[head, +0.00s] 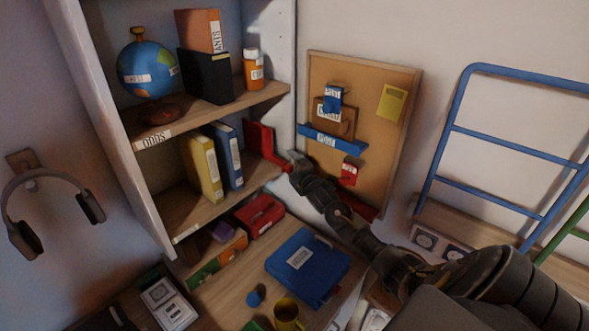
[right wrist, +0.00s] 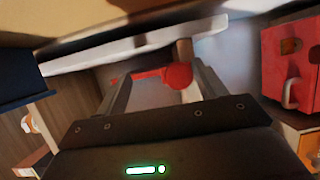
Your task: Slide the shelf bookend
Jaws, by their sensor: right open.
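The red bookend (head: 262,141) stands on the middle shelf, right of a yellow and a blue binder, with a gap between it and the blue one. Its low red foot reaches toward the shelf's right front. My right gripper (head: 294,162) is at that front end. In the right wrist view my right gripper (right wrist: 160,78) is open, with a round red knob (right wrist: 178,76) showing between its fingers. The knob appears to belong to the bookend. I cannot tell whether the fingers touch it. My left gripper is not in view.
The yellow binder (head: 202,167) and blue binder (head: 229,155) stand left of the bookend. The cork board (head: 380,135) hangs right of the shelf, close to my right arm. Below are a red case (head: 260,216), a blue folder (head: 308,268) and a yellow mug (head: 287,314).

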